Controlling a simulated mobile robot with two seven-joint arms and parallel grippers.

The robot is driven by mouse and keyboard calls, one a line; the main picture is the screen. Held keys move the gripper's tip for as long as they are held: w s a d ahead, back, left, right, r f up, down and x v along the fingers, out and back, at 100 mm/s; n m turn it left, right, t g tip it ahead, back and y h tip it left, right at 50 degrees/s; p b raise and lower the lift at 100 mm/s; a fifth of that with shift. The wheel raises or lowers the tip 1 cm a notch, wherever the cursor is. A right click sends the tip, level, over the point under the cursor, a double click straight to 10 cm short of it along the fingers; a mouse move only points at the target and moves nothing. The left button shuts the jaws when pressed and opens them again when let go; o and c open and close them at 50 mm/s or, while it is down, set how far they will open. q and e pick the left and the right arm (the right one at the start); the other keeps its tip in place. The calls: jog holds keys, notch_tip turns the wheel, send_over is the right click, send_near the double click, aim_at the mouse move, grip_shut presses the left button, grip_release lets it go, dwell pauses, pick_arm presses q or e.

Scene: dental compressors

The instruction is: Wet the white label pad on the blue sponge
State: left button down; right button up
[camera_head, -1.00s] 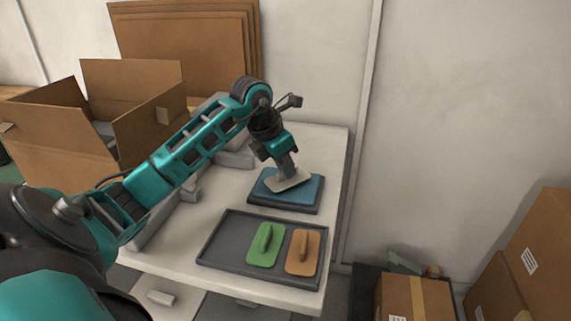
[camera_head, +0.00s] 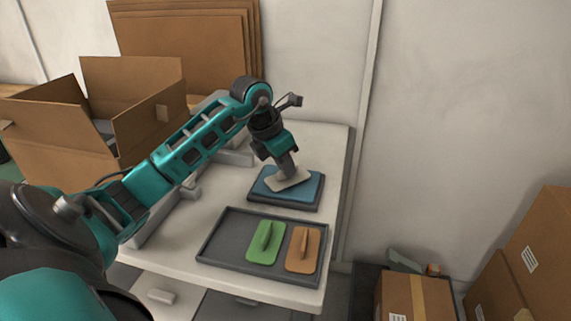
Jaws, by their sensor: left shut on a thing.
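The blue sponge (camera_head: 265,189) lies in a dark shallow holder (camera_head: 286,205) towards the back right of the white table. The white label pad (camera_head: 291,181) is over the sponge, its flat face down and looking in contact with it. My left gripper (camera_head: 286,169) is shut on the pad from above. The pad's handle is mostly hidden by the gripper. My right gripper does not show.
A grey tray (camera_head: 215,249) in front of the sponge holds a green pad (camera_head: 266,243) and an orange pad (camera_head: 303,250). An open cardboard box (camera_head: 60,140) stands at the left. More boxes (camera_head: 415,298) stand at the lower right. The wall is close to the table's right edge.

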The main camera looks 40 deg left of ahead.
pick_arm(q)
jog(key=shift+f, duration=0.35)
dwell(0.7)
jog(key=shift+r+p, duration=2.6)
jog(key=shift+r, duration=1)
jog(key=shift+f, duration=0.1)
